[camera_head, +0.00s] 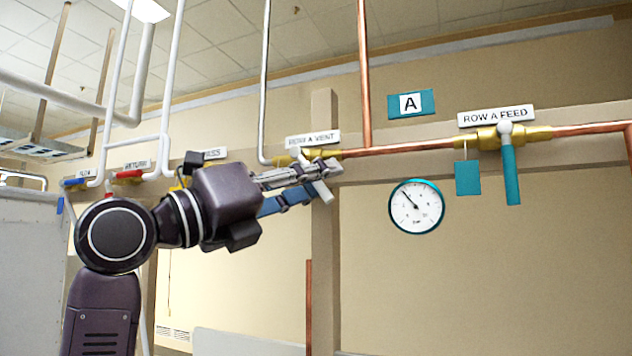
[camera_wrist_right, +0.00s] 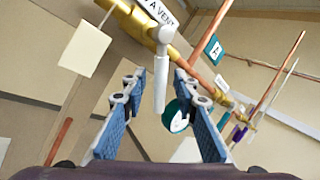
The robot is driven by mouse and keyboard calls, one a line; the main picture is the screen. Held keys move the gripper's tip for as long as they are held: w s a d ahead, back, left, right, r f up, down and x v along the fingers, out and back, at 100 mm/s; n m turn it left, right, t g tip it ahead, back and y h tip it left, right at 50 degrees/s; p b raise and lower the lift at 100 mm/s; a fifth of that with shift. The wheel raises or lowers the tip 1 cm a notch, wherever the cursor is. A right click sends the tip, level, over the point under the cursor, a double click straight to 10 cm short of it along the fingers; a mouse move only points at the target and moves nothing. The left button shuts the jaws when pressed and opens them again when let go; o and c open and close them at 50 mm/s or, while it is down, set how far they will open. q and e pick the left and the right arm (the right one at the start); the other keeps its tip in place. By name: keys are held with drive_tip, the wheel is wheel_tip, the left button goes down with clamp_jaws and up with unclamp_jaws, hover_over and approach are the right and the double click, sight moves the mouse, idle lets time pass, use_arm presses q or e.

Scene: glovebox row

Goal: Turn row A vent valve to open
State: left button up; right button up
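The row A vent valve sits on a brass body (camera_wrist_right: 140,22) in the pipe run under the sign reading ROW A VENT (camera_head: 313,139). Its pale lever (camera_wrist_right: 161,95) hangs down from a white hub in the right wrist view. In the head view the lever (camera_head: 323,191) shows partly at my fingertips. My right gripper (camera_head: 316,178) is at the valve, with its fingers spread. In the right wrist view the gripper (camera_wrist_right: 160,76) has one blue-padded finger on each side of the lever, with gaps visible. The brass body is partly hidden in the head view. My left gripper is not in view.
To the right are the ROW A FEED valve with a teal lever (camera_head: 511,175), a teal tag (camera_head: 467,178) and a round gauge (camera_head: 416,206). A vertical copper pipe (camera_head: 364,75) rises beside the vent. A blank pale tag (camera_wrist_right: 85,48) hangs left of the lever.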

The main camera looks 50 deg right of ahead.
drive_tip(key=v, duration=0.7)
drive_tip(key=shift+a, duration=0.2)
drive_tip(key=shift+f, duration=0.1)
